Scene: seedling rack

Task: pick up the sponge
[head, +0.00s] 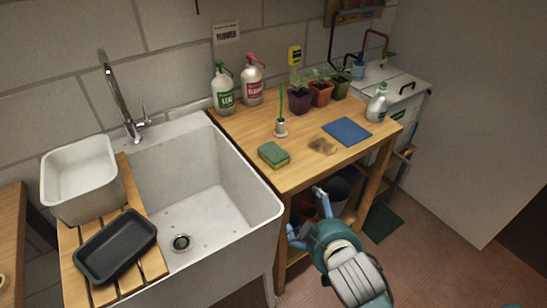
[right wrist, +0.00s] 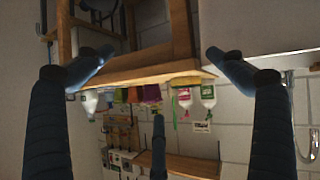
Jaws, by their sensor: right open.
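The sponge (head: 273,155), green on top with a yellowish layer below, lies flat near the front left edge of the wooden bench (head: 248,135). My right gripper (head: 308,215) is in front of the bench, below and to the right of the sponge in the head view. It is open and empty, apart from the sponge. In the right wrist view its spread fingers (right wrist: 158,62) face the bench edge (right wrist: 140,75), with the scene upside down. My left gripper is not in view.
A white sink (head: 205,205) stands left of the bench. A brush in a holder (head: 281,127) stands just behind the sponge. Bottles (head: 223,90) and potted seedlings (head: 320,93) stand at the back.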

